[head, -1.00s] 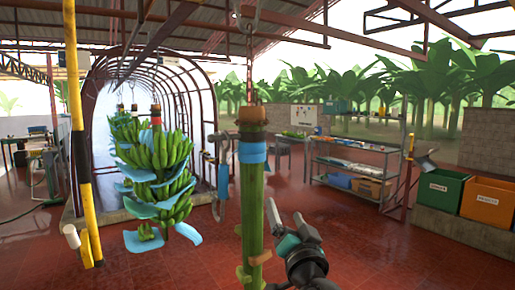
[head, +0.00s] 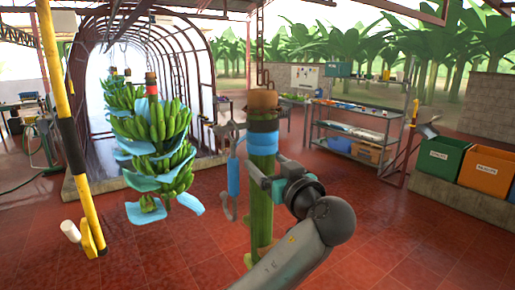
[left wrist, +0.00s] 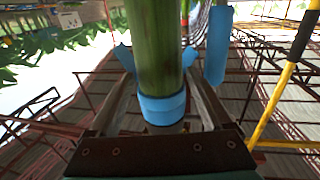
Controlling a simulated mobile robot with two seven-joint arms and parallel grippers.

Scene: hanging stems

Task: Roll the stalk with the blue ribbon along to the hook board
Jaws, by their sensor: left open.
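The green stalk (head: 262,200) hangs upright in the middle of the head view, with a brown top and a blue ribbon (head: 263,143) wrapped below it. My left gripper (head: 263,177) is at the stalk just below the ribbon, its arm coming from below. In the left wrist view the stalk (left wrist: 155,45) and ribbon (left wrist: 163,108) lie between the two open fingers (left wrist: 162,100), with gaps beside them. A white board (head: 304,77) with small dark marks stands at the back; I cannot tell whether it is the hook board. My right gripper is out of view.
A banana bunch (head: 165,125) with blue sheets hangs at the left, near a yellow and black post (head: 68,140). A blue hanging tool (head: 233,177) is just left of the stalk. A metal shelf (head: 350,135) and green and orange bins (head: 487,172) stand at the right.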

